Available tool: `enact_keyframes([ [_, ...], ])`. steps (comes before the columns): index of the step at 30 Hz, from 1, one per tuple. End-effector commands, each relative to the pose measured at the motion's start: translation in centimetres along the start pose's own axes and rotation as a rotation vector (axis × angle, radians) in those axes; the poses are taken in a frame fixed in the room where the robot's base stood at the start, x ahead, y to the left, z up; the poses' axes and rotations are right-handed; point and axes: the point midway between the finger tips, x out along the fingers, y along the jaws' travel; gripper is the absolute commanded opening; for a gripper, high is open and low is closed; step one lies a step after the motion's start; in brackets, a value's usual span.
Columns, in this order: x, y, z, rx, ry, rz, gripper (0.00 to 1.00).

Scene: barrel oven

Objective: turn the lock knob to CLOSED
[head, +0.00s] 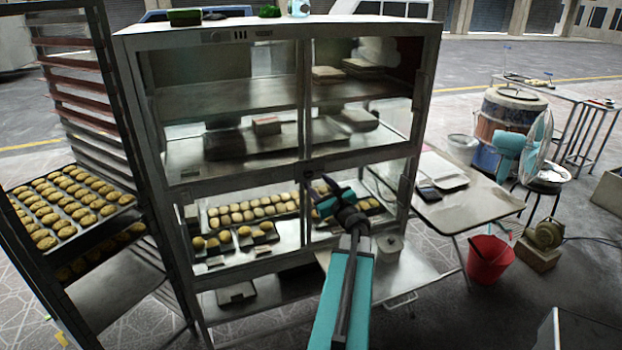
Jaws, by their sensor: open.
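My gripper (322,193) is open at the end of my teal arm, in front of the glass cabinet in the middle of the head view. Nothing shows between its fingers. A round metal barrel (504,116) with a lid stands at the right, well apart from my gripper; it may be the barrel oven. I cannot make out a lock knob or a CLOSED mark anywhere; either is too small or hidden.
The glass cabinet (217,98) holds trays of buns. A rack (117,104) with bun trays stands at the left. At the right are a folding table (485,207), a red bucket (488,262), a teal fan (537,133) and a small blower (546,234). Open paving lies beyond.

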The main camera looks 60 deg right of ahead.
Motion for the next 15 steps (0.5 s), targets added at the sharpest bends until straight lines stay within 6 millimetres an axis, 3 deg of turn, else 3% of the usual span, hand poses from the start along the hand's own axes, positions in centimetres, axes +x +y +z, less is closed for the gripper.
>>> enact_keyframes([
  [6, 2.4, 0.0, 0.1, 0.0, 0.0, 0.003, 0.47],
  [15, 4.4, 0.0, 0.1, 0.0, -0.001, 0.002, 0.47],
])
